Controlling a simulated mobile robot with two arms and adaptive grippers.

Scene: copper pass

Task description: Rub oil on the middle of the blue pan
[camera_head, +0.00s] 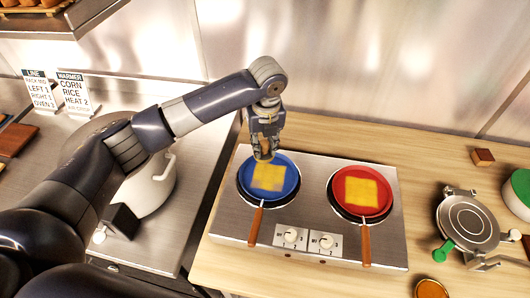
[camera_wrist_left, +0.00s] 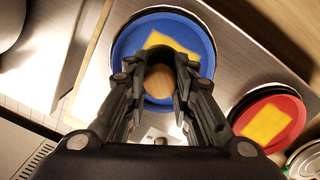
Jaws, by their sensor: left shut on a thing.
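The blue pan (camera_head: 293,180) sits on the left burner of the steel stove, its wooden handle toward the front. A yellow square patch (camera_head: 266,175) covers its middle; the pan also shows in the left wrist view (camera_wrist_left: 130,46). My left gripper (camera_head: 264,153) is over the pan's back edge, pointing down. It is shut on a round-ended wooden thing (camera_wrist_left: 160,82), seen between the fingers in the left wrist view. Its lower end is hard to make out, and I cannot tell whether it touches the pan. My right gripper is not in view.
A red pan (camera_head: 381,199) with a yellow square stands on the right burner. The stove's front (camera_head: 310,252) has two knobs. A round metal press (camera_head: 468,222) with a green-tipped handle is at right. A white pot (camera_head: 150,190) stands left, beneath my arm.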

